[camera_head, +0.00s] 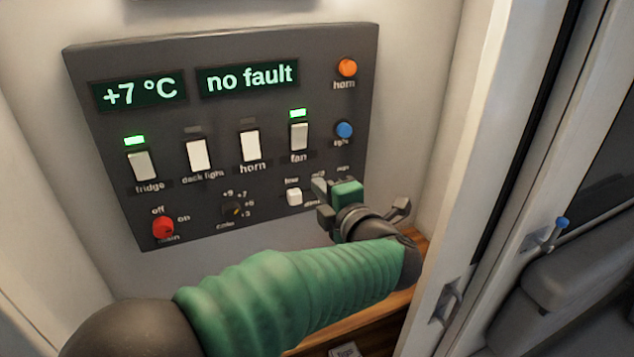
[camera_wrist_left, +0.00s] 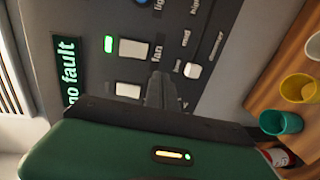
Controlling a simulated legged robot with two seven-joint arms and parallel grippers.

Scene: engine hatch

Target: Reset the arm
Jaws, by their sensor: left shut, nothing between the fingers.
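My left arm crosses the head view from the lower left in a green sleeve. My left gripper (camera_head: 322,188) is shut and empty, in front of the lower right part of the dark control panel (camera_head: 215,115). In the left wrist view its fingers (camera_wrist_left: 162,90) point at the panel beside the fan switch (camera_wrist_left: 133,48) and the white dimmer knob (camera_wrist_left: 193,70). I cannot tell whether they touch the panel. The gripper hides part of the dimmer's markings in the head view. My right gripper is not in view.
Displays read "+7 °C" (camera_head: 140,92) and "no fault" (camera_head: 247,77). Green lamps glow above the fridge switch (camera_head: 142,166) and fan switch. A red main knob (camera_head: 163,228) sits lower left. A wooden shelf (camera_wrist_left: 262,92) holds yellow (camera_wrist_left: 298,88) and teal (camera_wrist_left: 281,123) cups.

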